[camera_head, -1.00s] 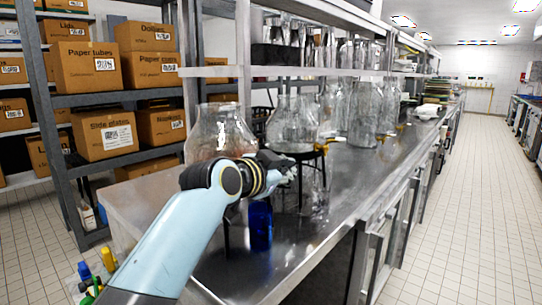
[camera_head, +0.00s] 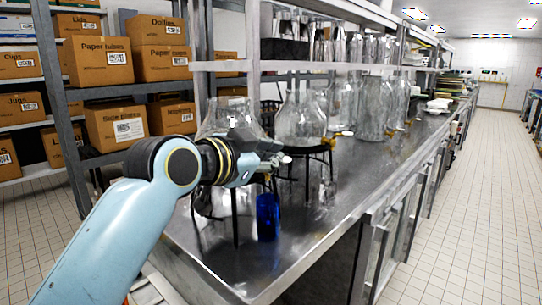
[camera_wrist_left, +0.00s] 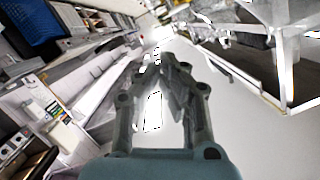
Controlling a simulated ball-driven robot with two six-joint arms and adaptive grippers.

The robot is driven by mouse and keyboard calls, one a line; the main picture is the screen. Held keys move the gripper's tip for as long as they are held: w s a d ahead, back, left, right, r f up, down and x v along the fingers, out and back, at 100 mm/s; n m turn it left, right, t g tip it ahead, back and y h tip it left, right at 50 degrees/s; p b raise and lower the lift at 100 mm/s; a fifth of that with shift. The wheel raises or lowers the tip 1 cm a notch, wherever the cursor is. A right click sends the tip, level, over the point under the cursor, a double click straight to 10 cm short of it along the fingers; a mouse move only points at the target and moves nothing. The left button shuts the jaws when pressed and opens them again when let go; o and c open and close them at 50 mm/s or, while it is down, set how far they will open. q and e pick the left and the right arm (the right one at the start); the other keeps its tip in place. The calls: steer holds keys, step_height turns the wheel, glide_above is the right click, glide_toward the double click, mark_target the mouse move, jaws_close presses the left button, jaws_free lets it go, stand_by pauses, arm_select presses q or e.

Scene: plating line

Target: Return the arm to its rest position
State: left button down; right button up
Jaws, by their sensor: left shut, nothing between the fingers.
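My left arm (camera_head: 125,215) comes in from the lower left in the head view and is light blue. Its gripper (camera_head: 278,155) is held in the air above the near end of the steel counter, in front of the glass dispensers. In the left wrist view the fingers of my left gripper (camera_wrist_left: 166,62) are together with nothing between them. My right gripper is not in view.
The steel counter (camera_head: 310,235) carries a blue glass (camera_head: 267,217) and large glass jars (camera_head: 300,120) on black stands. Shelves with cardboard boxes (camera_head: 116,127) stand at the left. The tiled aisle (camera_head: 480,220) at the right is clear.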

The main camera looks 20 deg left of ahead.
arm_select(q)
steer(key=s+a+f+n+g+y, duration=0.25)
steer(key=s+f+g, duration=0.25)
steer(key=s+f, duration=0.7)
steer(key=s+a+f+n+g+y, duration=0.1)
steer(key=s+f+n+g, duration=0.15)
steer(key=s, duration=0.35)
steer(key=s+a+f+n+g, duration=0.1)
steer(key=s+a+f+g, duration=0.15)
steer(key=s, duration=0.45)
steer(key=s+a+f+n+g+y, duration=0.1)
steer(key=s+f, duration=0.2)
steer(key=s, duration=0.3)
steer(key=s+a+f+g+b, duration=0.1)
steer(key=s+f+b, duration=0.15)
steer(key=f, duration=1.45)
steer(key=s+a+f+g+b, duration=0.1)
steer(key=f+b, duration=0.3)
steer(key=f, duration=1.2)
steer(key=s+a+f+g+b, duration=0.1)
steer(key=s+f+b, duration=0.4)
steer(key=s+f, duration=1.3)
step_height(320, 180, down, 3)
steer(key=shift+a+n, duration=0.15)
steer(key=shift+n, duration=0.25)
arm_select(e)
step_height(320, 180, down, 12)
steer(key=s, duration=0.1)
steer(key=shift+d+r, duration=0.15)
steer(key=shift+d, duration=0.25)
